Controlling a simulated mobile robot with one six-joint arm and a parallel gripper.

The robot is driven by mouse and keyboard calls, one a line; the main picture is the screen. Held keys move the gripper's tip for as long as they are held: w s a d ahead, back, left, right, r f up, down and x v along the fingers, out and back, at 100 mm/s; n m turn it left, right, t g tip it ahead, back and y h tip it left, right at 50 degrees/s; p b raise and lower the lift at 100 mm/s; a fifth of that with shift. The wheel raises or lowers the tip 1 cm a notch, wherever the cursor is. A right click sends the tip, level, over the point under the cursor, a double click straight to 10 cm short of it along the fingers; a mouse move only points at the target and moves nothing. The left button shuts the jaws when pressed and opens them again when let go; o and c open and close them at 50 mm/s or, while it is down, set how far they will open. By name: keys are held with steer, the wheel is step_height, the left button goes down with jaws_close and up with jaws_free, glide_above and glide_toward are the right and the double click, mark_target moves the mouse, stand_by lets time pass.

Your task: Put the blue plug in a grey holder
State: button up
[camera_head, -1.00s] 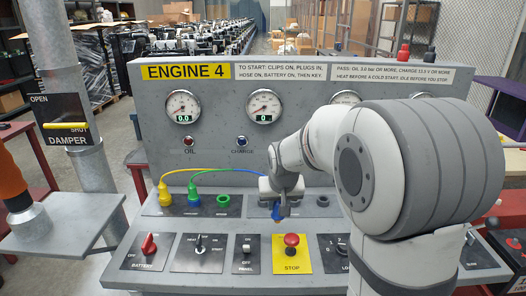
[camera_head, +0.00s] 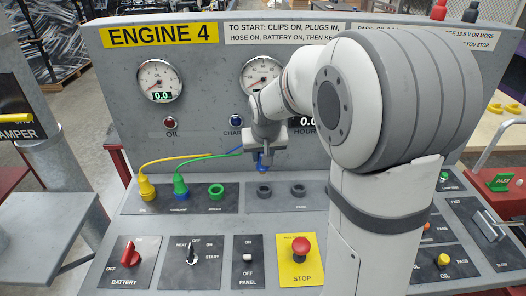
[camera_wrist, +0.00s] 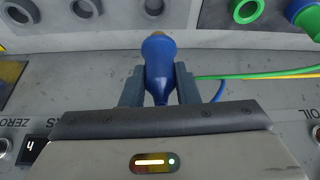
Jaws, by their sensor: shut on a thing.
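My gripper (camera_head: 264,150) is shut on the blue plug (camera_head: 262,162) and holds it raised above the back of the sloped desk, before the upright panel. In the wrist view the blue plug (camera_wrist: 159,62) sits between both fingers, its tip toward the holders. The grey holders (camera_head: 264,191) (camera_head: 298,190) are empty rings on a dark plate below the plug, apart from it. A third grey ring (camera_wrist: 20,12) shows in the wrist view; my arm hides it in the head view. A blue cable (camera_wrist: 218,90) runs from the plug.
Left of the holders, a yellow plug (camera_head: 146,188) and a green plug (camera_head: 181,188) in a blue socket stand upright with cables. An empty green socket (camera_head: 216,191) is beside them. The red stop button (camera_head: 300,246) and switches lie nearer. Gauges (camera_head: 160,81) are behind.

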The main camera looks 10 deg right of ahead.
mark_target(264, 173)
steer(key=shift+w+d+f+b, duration=0.15)
steer(key=shift+f+b, duration=0.2)
steer(key=shift+f, duration=0.45)
steer(key=shift+f+b, duration=0.35)
steer(key=shift+f, duration=0.2)
steer(key=shift+f+b, duration=2.15)
steer(key=shift+f, duration=0.6)
steer(key=o, duration=1.1)
steer(key=shift+r, duration=0.1)
steer(key=v, duration=0.7)
steer(key=shift+s+r, duration=0.3)
steer(key=shift+r, duration=0.05)
